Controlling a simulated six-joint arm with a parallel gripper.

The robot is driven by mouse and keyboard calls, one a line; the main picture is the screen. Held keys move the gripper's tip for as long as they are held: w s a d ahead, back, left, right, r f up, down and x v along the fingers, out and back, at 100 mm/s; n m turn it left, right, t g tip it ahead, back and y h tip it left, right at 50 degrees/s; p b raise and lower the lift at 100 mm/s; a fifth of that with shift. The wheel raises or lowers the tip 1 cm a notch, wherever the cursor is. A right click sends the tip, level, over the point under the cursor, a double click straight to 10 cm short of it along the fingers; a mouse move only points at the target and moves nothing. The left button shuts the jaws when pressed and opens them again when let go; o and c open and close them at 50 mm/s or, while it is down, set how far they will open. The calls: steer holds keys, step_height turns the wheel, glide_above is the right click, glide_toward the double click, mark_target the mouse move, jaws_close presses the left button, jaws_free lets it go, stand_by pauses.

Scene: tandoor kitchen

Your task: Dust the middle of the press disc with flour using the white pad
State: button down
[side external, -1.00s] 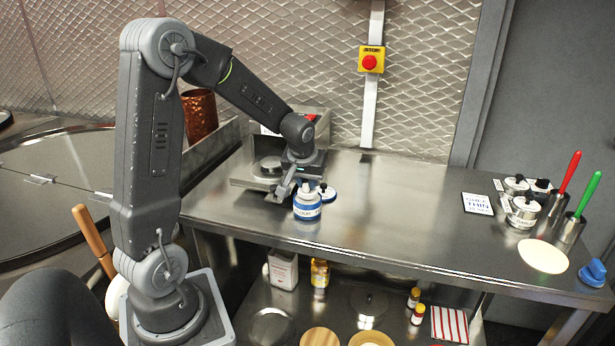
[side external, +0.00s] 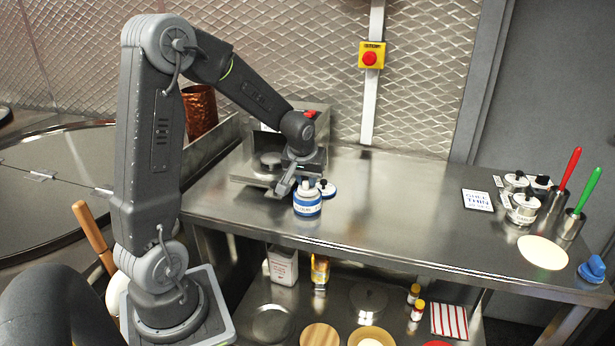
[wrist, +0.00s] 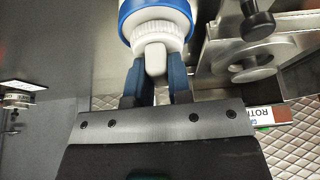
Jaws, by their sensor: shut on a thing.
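My gripper (wrist: 155,72) is shut on the white pad (wrist: 155,42) by its stubby handle, between two blue fingers. The pad has a ribbed round body and sits at the mouth of a white jar with a blue band (side external: 307,203). In the wrist view the jar (wrist: 128,8) is at the top edge, mostly cut off; I cannot tell how deep the pad sits in it. The press disc (side external: 268,163) is a grey metal round on the press, left of my gripper; the press (wrist: 248,70) also shows at right in the wrist view.
A blue-rimmed lid with a black knob (side external: 326,189) lies right beside the jar. The press stands at the back left of the steel table (side external: 400,215), whose middle is clear. Tins (side external: 523,209), a sign card (side external: 478,200) and red- and green-handled tools stand at right.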

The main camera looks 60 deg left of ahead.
steer(key=shift+f, duration=0.45)
stand_by(1.1)
steer(key=shift+r, duration=3.6)
